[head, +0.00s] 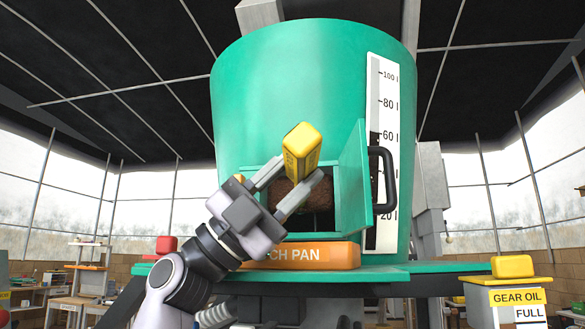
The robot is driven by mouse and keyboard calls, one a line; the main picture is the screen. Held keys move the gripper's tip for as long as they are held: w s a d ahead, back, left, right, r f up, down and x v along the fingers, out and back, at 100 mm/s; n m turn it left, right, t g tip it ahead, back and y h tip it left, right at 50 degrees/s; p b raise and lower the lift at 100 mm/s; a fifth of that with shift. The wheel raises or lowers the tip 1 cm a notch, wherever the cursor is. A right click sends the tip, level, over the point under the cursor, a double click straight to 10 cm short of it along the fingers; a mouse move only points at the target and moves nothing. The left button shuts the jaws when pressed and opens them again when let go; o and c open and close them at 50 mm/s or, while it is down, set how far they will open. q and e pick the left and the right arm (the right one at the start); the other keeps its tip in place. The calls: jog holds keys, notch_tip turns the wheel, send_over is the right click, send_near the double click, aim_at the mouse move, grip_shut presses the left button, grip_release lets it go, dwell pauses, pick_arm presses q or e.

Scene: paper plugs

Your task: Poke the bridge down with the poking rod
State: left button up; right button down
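A large green hopper (265,90) fills the middle of the head view. Its small door (353,175), with a black handle, stands open to the right. Rough brown material, seemingly the bridge (321,197), shows in the opening, with a dark gap below it. My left gripper (293,180) is in front of the opening. Its fingers lie on either side of a yellow block (303,148), seemingly the handle of the poking rod, tilted upward. No rod shaft can be made out, and the gripper hides the left of the opening. My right gripper is not in view.
A level gauge (382,100) runs down the hopper beside the door. An orange pan (335,256) sits below the opening on a green ledge (440,268). A gear oil container (505,303) with a yellow top stands at the lower right. Shelves stand far left.

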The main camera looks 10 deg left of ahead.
aim_at(291, 165)
pick_arm(q)
jog(key=shift+s, duration=0.1)
jog(key=shift+s+d+b, duration=0.15)
jog(key=shift+s+b, duration=0.75)
jog(key=shift+s, duration=0.35)
jog(key=shift+s+d+b, duration=0.15)
jog(key=shift+s+b, duration=0.2)
jog(key=shift+s, duration=0.75)
jog(key=shift+w, duration=0.1)
jog(key=shift+w+a+r+p, duration=0.15)
jog(key=shift+w+p, duration=0.3)
jog(key=shift+w, duration=0.5)
jog(key=shift+w+a+p, duration=0.1)
jog(key=shift+w+p, duration=0.35)
jog(key=shift+w, duration=0.45)
jog(key=shift+w+a, duration=0.1)
jog(key=shift+w, duration=0.4)
